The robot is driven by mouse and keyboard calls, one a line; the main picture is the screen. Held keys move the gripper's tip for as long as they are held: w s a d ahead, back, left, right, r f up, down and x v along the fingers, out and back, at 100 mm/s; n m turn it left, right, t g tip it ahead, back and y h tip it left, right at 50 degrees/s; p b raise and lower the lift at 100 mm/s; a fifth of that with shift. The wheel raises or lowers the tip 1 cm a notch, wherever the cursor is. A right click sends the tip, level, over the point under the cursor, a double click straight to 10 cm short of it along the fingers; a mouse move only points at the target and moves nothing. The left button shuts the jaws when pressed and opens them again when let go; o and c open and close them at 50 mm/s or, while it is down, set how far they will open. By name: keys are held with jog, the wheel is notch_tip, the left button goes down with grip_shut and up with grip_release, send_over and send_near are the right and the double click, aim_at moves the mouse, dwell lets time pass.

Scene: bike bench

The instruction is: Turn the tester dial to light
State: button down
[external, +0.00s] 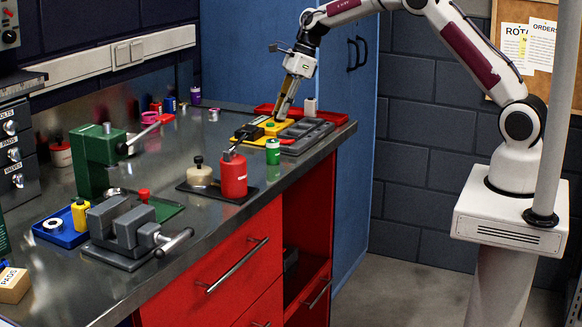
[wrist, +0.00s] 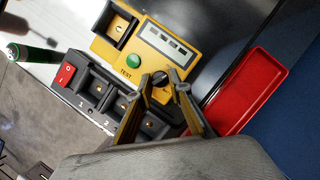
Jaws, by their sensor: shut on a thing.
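The yellow tester (external: 268,128) sits near the far end of the bench. In the wrist view the tester (wrist: 112,46) shows a green button marked TEST, a grey display panel and a black battery bay. Its dark dial (wrist: 161,94) is between my fingertips and partly covered by them. The dial's pointer and labels cannot be read. My gripper (external: 281,116) points down at the tester from above. In the wrist view my gripper (wrist: 162,80) is shut on the dial, one finger on each side.
A dark slotted unit (wrist: 97,88) with a red switch lies beside the tester. A red tray (wrist: 246,92) is on the other side. A green cylinder (external: 273,151) stands near the bench's front edge. A red bottle (external: 233,175) and a vise (external: 125,228) stand farther off.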

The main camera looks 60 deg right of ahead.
jog(key=shift+s+a+m+t+h, duration=0.1)
jog(key=shift+m+t+h, duration=0.3)
jog(key=shift+m, duration=1.1)
jog(key=shift+f+m, duration=0.1)
jog(key=shift+m, duration=0.2)
jog(key=c, duration=1.9)
grip_release()
jog(key=shift+r, duration=0.2)
jog(key=shift+v, duration=5.85)
jog(key=shift+a, duration=0.15)
